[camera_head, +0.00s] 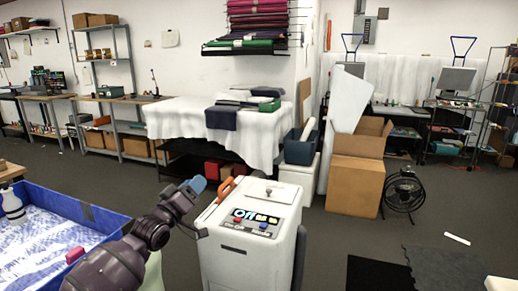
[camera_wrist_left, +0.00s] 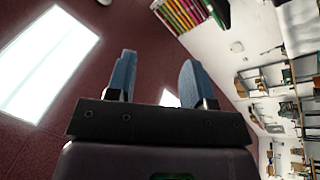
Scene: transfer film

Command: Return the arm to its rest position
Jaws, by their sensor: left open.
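My left arm comes in from the lower left in the head view. Its gripper (camera_head: 195,186) is raised beside the upper left of a white machine (camera_head: 245,235), its blue fingers near an orange part (camera_head: 228,188) on that machine. Whether they touch cannot be told. In the left wrist view the two blue fingers of the left gripper (camera_wrist_left: 157,75) stand apart with nothing between them. That view looks up at a reddish ceiling with bright panels (camera_wrist_left: 45,60). My right gripper is not in view.
A blue-walled bin (camera_head: 85,212) with a white bottle (camera_head: 13,206) stands at the left, beside my arm. Behind are a white-draped table (camera_head: 180,118), a cardboard box (camera_head: 355,185) and a black fan (camera_head: 404,192).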

